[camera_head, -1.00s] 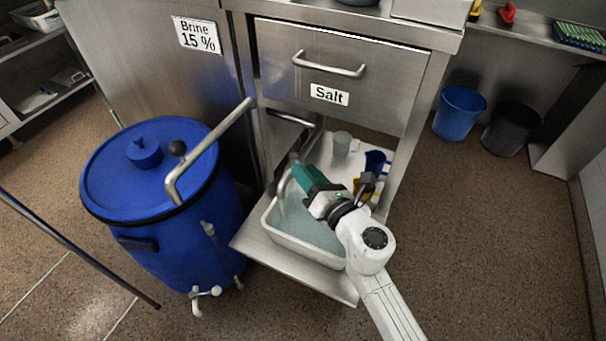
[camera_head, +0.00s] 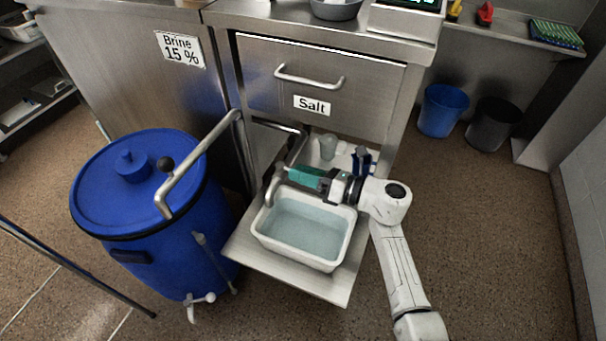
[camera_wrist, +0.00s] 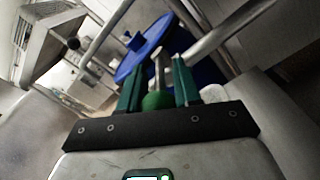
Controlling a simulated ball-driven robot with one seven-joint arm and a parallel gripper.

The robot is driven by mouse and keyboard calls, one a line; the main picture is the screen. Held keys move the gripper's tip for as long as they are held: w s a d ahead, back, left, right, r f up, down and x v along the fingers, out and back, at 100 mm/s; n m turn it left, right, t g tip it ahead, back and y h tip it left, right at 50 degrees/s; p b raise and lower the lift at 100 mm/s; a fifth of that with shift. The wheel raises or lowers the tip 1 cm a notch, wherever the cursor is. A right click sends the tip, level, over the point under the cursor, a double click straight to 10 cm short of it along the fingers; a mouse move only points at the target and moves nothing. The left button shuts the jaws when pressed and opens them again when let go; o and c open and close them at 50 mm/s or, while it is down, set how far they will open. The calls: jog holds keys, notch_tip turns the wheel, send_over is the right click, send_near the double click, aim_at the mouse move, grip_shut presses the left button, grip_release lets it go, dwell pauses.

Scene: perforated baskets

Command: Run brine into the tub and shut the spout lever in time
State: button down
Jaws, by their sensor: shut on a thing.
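The white tub (camera_head: 262,241) stands on a pulled-out steel shelf and holds pale blue-grey brine (camera_head: 308,232), its surface a little below the rim. The curved metal spout (camera_head: 272,186) comes down at the tub's back left corner; I cannot tell whether brine runs from it. My gripper (camera_head: 296,174), with green fingers, is level behind the tub's back edge, pointing left at the spout. In the wrist view the fingers stand on either side of a slim metal lever (camera_wrist: 159,66), with a green rounded piece at its base. In the head view my fingers hide the lever.
A blue barrel (camera_head: 140,190) with a bent metal pipe (camera_head: 200,157) above it stands left of the shelf. The Salt drawer (camera_head: 318,85) is shut above the tub. A blue jug (camera_head: 361,158) and a pale cup (camera_head: 328,147) stand behind my gripper.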

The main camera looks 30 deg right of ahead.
dwell(0.4)
jog(key=c, duration=0.8)
grip_release()
jog(key=p+v, duration=0.1)
jog(key=v, duration=0.9)
jog(key=shift+s+d, duration=0.25)
jog(key=shift+d, duration=0.05)
